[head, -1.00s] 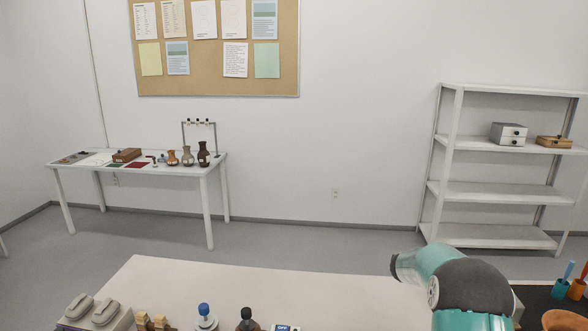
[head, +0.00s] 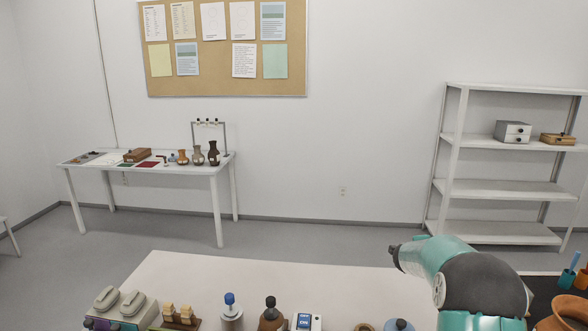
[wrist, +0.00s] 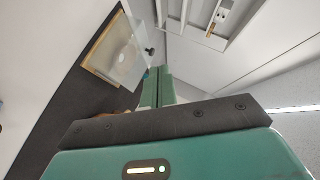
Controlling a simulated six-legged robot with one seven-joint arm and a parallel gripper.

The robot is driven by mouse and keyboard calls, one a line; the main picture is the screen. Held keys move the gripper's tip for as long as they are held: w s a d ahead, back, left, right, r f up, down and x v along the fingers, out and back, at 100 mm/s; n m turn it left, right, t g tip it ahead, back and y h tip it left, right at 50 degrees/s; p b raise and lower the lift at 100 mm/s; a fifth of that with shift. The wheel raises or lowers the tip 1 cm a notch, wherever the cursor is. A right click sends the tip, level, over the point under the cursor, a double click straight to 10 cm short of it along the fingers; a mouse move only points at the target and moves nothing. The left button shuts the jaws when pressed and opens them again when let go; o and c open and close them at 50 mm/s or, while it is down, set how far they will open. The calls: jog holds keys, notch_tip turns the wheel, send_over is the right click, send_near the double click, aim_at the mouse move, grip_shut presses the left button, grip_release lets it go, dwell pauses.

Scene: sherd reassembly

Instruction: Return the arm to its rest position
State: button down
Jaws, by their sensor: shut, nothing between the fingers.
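My arm, teal with dark grey joints, reaches in at the lower right of the head view, over the right part of the near table (head: 200,273). My gripper's fingers cannot be made out there. In the wrist view my gripper (wrist: 158,72) shows two teal fingers side by side, touching, with nothing between them. A dark surface with a wooden-edged board (wrist: 103,47) and a clear panel lies to the left of the fingers. The fingers appear apart from the board.
On the near table are a grey two-lobed device (head: 120,304), a blue-capped bottle (head: 231,312), a dark-capped brown bottle (head: 271,315) and an orange pot (head: 566,313). A side table (head: 150,168) with vases stands at back left, a shelf (head: 500,190) at back right.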

jog(key=s+a+r+n+t+y, duration=0.2)
jog(key=s+a+r+n+y, duration=0.4)
jog(key=a+r, duration=0.4)
jog(key=s+a+r+n+t+y, duration=0.2)
jog(key=s+a+r+n+y, duration=0.2)
jog(key=s+a+r+n, duration=0.55)
jog(key=s+a+f+n+g, duration=0.2)
jog(key=s, duration=0.8)
jog(key=s+a+f+n+g, duration=0.2)
jog(key=s+a+f, duration=0.1)
jog(key=s, duration=0.7)
jog(key=s+a+f+n+g, duration=0.2)
jog(key=s+a+g, duration=0.1)
jog(key=s, duration=0.7)
jog(key=shift+s+f+n, duration=0.3)
jog(key=shift+f+n, duration=0.05)
jog(key=shift+f, duration=0.05)
